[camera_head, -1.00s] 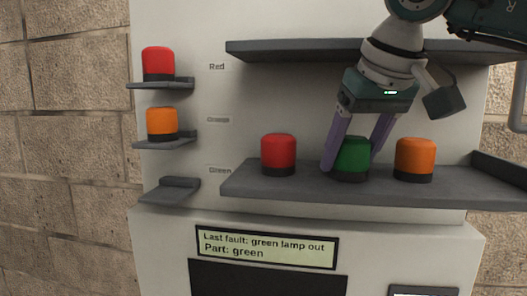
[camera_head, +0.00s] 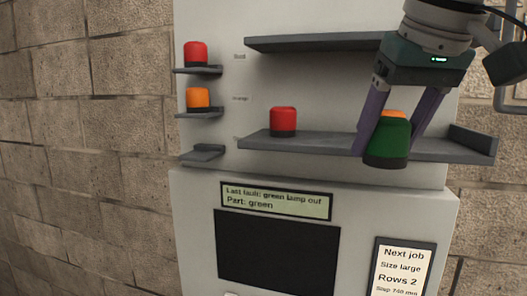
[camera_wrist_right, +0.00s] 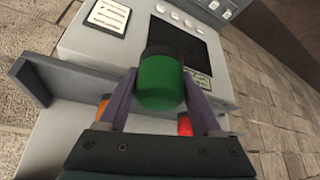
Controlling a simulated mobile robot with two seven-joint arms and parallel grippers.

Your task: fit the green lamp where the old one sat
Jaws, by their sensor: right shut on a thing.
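The green lamp (camera_head: 388,140) has a green cap and a dark base. My right gripper (camera_head: 392,135) is shut on it and holds it in front of the wide shelf, tilted a little in the head view. The lamp also shows between the fingers in the right wrist view (camera_wrist_right: 162,82). The small bracket labelled Green (camera_head: 203,152) on the left of the panel is empty. Above it an orange lamp (camera_head: 198,99) and a red lamp (camera_head: 196,54) sit on their own brackets. My left gripper is in neither view.
A red lamp (camera_head: 283,121) stands on the wide lower shelf (camera_head: 320,144). An orange lamp (camera_head: 393,114) shows partly behind the held green lamp. An upper shelf (camera_head: 315,43) juts out above.

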